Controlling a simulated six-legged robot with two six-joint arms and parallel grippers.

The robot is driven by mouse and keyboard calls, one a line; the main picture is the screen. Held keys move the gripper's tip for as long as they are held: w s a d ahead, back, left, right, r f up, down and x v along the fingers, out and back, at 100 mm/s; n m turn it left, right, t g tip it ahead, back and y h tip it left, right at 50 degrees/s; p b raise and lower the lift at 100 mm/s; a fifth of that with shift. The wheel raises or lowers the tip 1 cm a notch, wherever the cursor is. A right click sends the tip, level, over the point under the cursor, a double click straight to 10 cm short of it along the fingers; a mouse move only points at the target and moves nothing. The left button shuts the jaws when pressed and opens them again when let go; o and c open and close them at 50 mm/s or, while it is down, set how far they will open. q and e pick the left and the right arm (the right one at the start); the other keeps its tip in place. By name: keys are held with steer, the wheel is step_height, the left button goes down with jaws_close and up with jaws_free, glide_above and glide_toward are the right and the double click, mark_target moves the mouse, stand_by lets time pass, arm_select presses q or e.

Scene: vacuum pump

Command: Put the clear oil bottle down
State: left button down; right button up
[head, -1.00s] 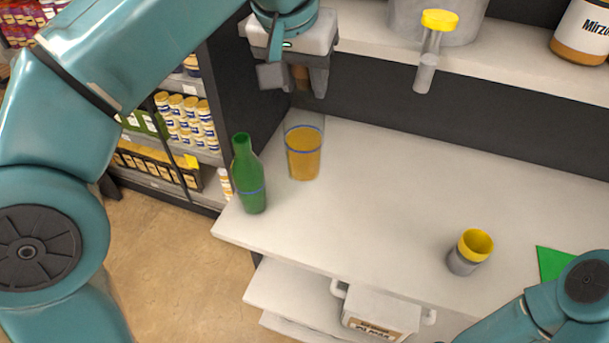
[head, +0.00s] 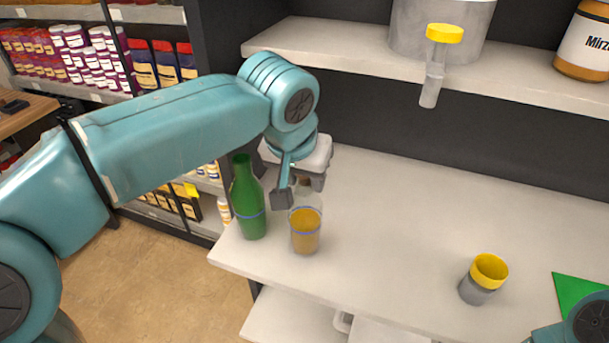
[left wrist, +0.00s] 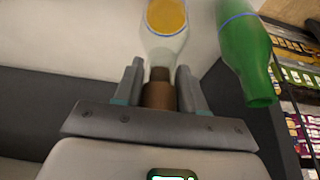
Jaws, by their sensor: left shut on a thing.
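The clear oil bottle (head: 306,232), with amber oil, a blue ring and a brown stopper, stands upright at the left part of the counter. It also shows in the left wrist view (left wrist: 165,20). My left gripper (head: 300,188) is over its top. In the left wrist view my left gripper (left wrist: 158,85) is shut on the bottle at its brown stopper. The bottle's base is at or very near the counter surface; I cannot tell whether it touches. My right gripper is out of view.
A green bottle (head: 250,205) stands close to the left of the oil bottle, by the counter's left edge. A yellow-topped jar (head: 483,280) and a green sheet (head: 580,295) are at the right. The counter (head: 400,220) between is clear. A shelf (head: 520,90) runs behind.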

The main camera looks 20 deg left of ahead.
arm_select(q)
steer(key=shift+f, duration=0.2)
steer(key=c, duration=0.6)
jaws_free()
steer(key=shift+w, duration=0.1)
steer(key=shift+c, duration=0.2)
steer(key=shift+r, duration=0.5)
steer(key=p+v, duration=0.1)
steer(key=v, duration=1)
steer(key=shift+s+r, duration=0.2)
steer(key=shift+s, duration=0.05)
